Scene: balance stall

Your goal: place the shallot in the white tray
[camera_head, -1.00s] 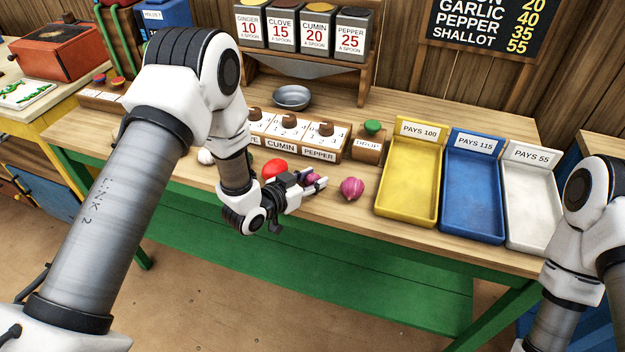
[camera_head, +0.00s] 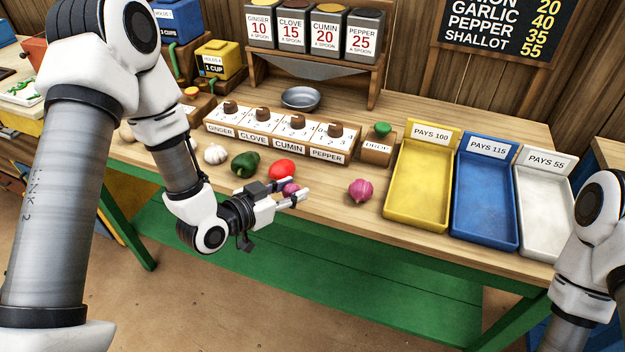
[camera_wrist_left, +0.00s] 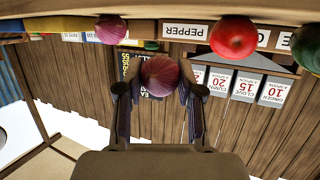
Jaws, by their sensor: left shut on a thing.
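The shallot (camera_head: 291,189), small and purple-red, is between the fingers of my left gripper (camera_head: 294,193), at the front edge of the table. In the left wrist view the shallot (camera_wrist_left: 160,75) sits between both fingertips, and the gripper is shut on it. The white tray (camera_head: 546,215), marked PAYS 55, is empty at the right of the table, well to the right of the gripper. My right arm (camera_head: 590,240) covers part of its right side; my right gripper is out of view.
A larger pink onion (camera_head: 361,189) lies between my left gripper and the yellow tray (camera_head: 417,180). The blue tray (camera_head: 485,205) stands beside the white one. Spice dispensers (camera_head: 275,128) stand behind.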

